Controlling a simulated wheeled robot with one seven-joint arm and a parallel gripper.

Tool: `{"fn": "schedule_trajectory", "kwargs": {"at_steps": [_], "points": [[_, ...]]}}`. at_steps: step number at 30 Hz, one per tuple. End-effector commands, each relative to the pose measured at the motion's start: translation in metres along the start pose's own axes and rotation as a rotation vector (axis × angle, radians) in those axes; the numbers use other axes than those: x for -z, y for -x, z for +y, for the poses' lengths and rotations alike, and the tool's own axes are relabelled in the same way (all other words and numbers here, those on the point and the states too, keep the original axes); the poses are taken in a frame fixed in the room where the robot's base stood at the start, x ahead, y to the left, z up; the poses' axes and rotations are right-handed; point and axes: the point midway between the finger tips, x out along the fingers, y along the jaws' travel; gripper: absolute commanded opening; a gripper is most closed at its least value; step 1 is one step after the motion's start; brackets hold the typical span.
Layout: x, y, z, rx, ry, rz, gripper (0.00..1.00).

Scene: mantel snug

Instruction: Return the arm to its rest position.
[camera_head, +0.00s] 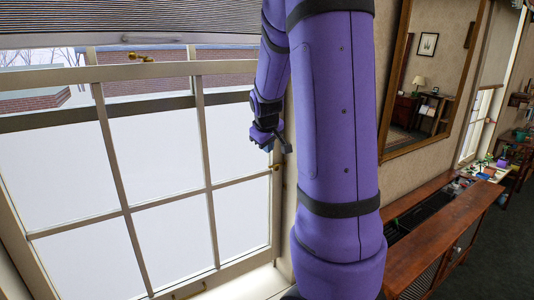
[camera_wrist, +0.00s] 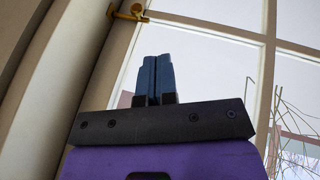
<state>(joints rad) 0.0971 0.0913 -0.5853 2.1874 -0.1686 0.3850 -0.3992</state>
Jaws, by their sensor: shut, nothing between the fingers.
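My arm, in a purple sleeve with black bands, is raised in front of the window in the head view. My gripper (camera_head: 285,147) is at the end of the forearm, close to the window's right frame in the picture. In the wrist view my gripper (camera_wrist: 157,78) shows two blue-black fingers side by side, pressed together with nothing between them. The window (camera_wrist: 205,70) fills much of the wrist view behind the fingers.
The window (camera_head: 160,160) has a brass latch (camera_head: 141,57) and a blind (camera_head: 150,22) above. A wooden cabinet (camera_head: 450,230) stands along the wall at right, below a framed mirror (camera_head: 395,95). Dark floor (camera_head: 500,255) is open at far right.

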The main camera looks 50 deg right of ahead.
Motion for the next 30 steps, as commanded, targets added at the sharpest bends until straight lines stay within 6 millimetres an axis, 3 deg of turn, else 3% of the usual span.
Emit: {"fn": "schedule_trajectory", "kwargs": {"at_steps": [23, 26, 30], "points": [[0.000, 0.007, 0.000, 0.000, 0.001, 0.001, 0.00], [0.000, 0.013, -0.006, 0.013, -0.004, 0.007, 0.00], [-0.001, 0.038, -0.032, 0.071, -0.020, 0.032, 0.00]]}}
